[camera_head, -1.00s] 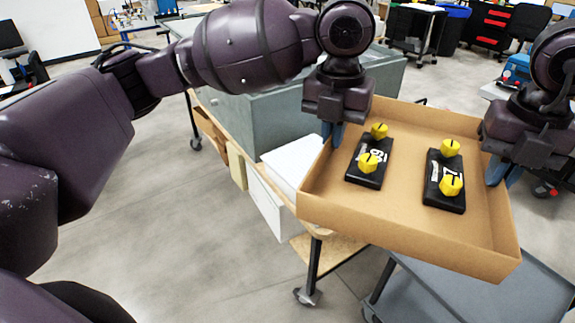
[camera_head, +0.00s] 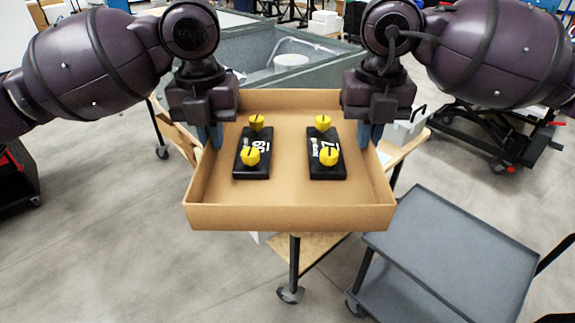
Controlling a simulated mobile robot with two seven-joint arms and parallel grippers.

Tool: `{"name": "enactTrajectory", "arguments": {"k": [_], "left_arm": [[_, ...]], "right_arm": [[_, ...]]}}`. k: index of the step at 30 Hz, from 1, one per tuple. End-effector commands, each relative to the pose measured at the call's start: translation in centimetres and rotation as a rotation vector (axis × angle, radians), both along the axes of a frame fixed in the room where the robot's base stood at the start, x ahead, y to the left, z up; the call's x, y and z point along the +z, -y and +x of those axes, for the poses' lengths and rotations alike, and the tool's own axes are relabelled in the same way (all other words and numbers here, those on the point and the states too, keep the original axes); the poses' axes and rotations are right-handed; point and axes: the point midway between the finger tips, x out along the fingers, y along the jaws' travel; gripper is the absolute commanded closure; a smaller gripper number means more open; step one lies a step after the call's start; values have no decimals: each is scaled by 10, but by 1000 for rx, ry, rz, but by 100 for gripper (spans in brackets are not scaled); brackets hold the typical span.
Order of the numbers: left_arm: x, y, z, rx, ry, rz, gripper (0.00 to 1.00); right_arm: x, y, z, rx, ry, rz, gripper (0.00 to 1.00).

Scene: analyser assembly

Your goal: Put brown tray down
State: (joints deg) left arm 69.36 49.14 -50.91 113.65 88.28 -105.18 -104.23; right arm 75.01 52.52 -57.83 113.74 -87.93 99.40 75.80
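The brown tray (camera_head: 290,217) is held up in the air, roughly level, in the middle of the head view. Two black blocks (camera_head: 252,166) (camera_head: 326,165) with white markings and yellow knobs lie in it, side by side. My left gripper (camera_head: 209,138) is at the tray's left wall, its blue fingers at the rim and shut on it. My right gripper (camera_head: 369,137) is likewise shut on the right wall. The outer fingers are partly hidden by the tray walls and gripper bodies.
A grey cart (camera_head: 455,245) with a flat, empty top stands at the lower right. Bare floor (camera_head: 110,235) lies at the lower left.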

Motion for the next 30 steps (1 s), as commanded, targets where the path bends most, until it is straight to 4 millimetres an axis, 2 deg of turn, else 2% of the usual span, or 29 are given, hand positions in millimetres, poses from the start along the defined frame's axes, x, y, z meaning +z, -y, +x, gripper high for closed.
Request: {"name": "enactTrajectory", "arguments": {"k": [11,30], "left_arm": [[-5,-3,2,6,-2,8,100],[-72,-3,22,7,-2,9,100]], "right_arm": [[-5,3,2,-6,-1,-7,100],[-72,3,22,-7,-2,-7,100]]}}
